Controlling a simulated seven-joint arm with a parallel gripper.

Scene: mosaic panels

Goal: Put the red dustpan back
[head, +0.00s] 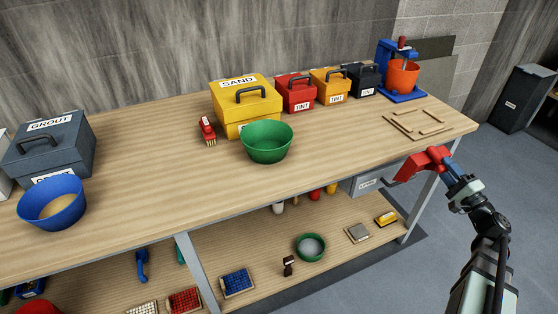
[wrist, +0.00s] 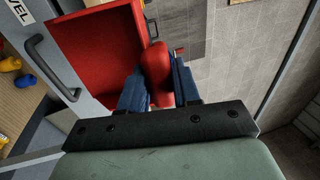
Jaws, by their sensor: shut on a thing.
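The red dustpan (head: 424,163) is at the right of the head view, in front of the table's right end and held in the air. My gripper (head: 449,165) is shut on its handle. In the wrist view the dustpan's red pan (wrist: 98,45) fills the upper left, and my gripper's blue fingers (wrist: 157,82) are on both sides of its red handle. A grey drawer box (head: 366,183) with a dark handle is under the tabletop; in the wrist view its handle (wrist: 50,70) shows just left of the pan. I cannot tell whether the pan touches the box.
The wooden table (head: 340,150) carries a green bowl (head: 267,142), toolboxes, a red brush (head: 207,130) and a wooden frame (head: 418,122). A lower shelf (head: 330,262) holds several small items. The floor to the right of the table is open up to a dark cabinet (head: 522,98).

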